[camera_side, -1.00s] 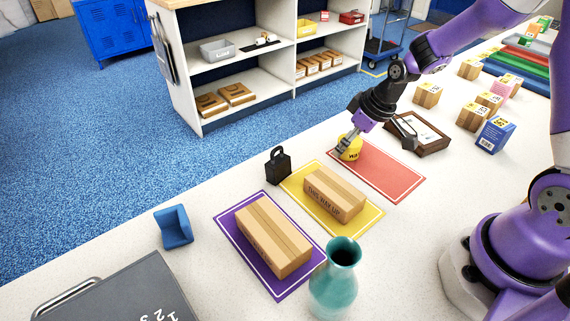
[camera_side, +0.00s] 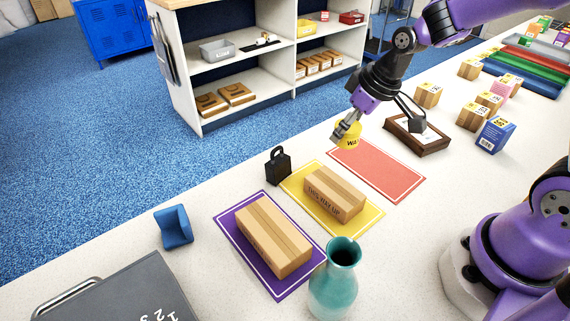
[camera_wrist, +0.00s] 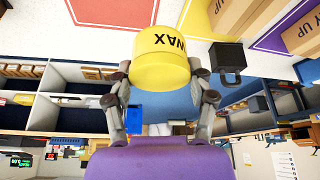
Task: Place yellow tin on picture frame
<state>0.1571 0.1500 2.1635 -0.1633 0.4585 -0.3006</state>
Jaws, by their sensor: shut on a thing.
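The yellow tin (camera_side: 352,141), lettered WAX, is held in my gripper (camera_side: 346,131) above the table near the far end of the red mat. In the wrist view the tin (camera_wrist: 160,65) sits between both fingers of my gripper (camera_wrist: 163,82), which are shut on its sides. The picture frame (camera_side: 432,147), with a dark wooden border and a pale picture, lies on the table to the right of the tin. My wrist partly covers the picture frame's far left part. Nothing is seen resting on the picture frame.
The red mat (camera_side: 390,181) is empty. Cartons lie on the yellow mat (camera_side: 343,220) and purple mat (camera_side: 232,238). A black weight (camera_side: 278,167), teal vase (camera_side: 336,284) and blue bracket (camera_side: 173,227) stand nearby. A blue box (camera_side: 494,136) and several small cartons stand beyond the picture frame.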

